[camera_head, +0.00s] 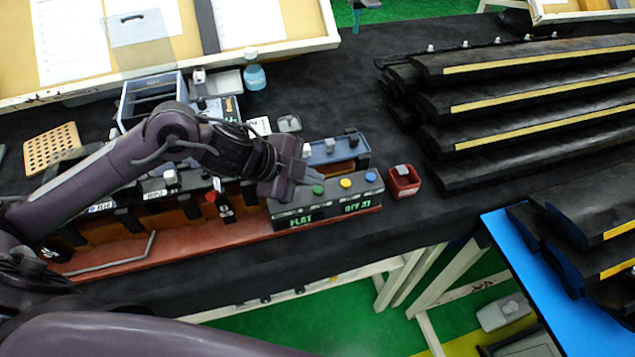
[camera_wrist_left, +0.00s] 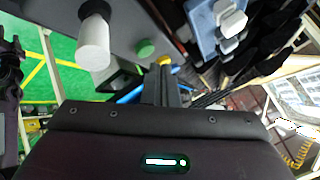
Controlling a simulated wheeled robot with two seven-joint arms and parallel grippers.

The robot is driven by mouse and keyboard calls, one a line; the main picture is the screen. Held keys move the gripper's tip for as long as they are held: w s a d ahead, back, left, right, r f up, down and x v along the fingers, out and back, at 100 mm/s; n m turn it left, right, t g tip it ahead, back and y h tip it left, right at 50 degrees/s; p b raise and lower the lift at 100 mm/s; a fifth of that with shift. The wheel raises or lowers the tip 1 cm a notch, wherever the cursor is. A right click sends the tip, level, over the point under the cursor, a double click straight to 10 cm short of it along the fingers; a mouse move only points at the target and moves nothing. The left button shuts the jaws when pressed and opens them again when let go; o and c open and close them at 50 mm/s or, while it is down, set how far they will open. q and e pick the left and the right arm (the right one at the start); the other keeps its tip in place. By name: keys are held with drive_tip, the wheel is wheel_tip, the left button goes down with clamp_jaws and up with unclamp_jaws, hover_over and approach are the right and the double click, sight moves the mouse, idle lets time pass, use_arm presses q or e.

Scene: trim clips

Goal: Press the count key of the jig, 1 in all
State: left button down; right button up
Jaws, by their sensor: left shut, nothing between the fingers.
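The jig (camera_head: 225,233) is a long red-brown base with dark blocks, and a dark key box (camera_head: 330,198) stands at its right end. The box has a green key (camera_head: 318,189), a yellow key (camera_head: 346,183) and a blue key (camera_head: 370,177) on top. Green displays on its front read FLAT and what looks like QTY 31. No label marks which key is the count key. My left gripper (camera_head: 306,180) is shut and empty, just above the box by the green key. In the left wrist view its fingers (camera_wrist_left: 166,84) point toward the yellow key (camera_wrist_left: 164,61), near the green key (camera_wrist_left: 145,47). Contact cannot be told.
A small red bin (camera_head: 403,182) sits right of the box. A blue-grey holder (camera_head: 340,152) stands behind it. Stacked black trim strips (camera_head: 530,95) fill the right side of the table. A blue bottle (camera_head: 255,76) and blue crate (camera_head: 150,98) stand behind my arm.

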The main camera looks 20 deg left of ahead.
use_arm(q)
drive_tip(key=shift+r, duration=0.1)
wheel_tip(320, 180, up, 5)
drive_tip(key=p, duration=0.4)
drive_tip(key=shift+p, duration=0.4)
idle(0.7)
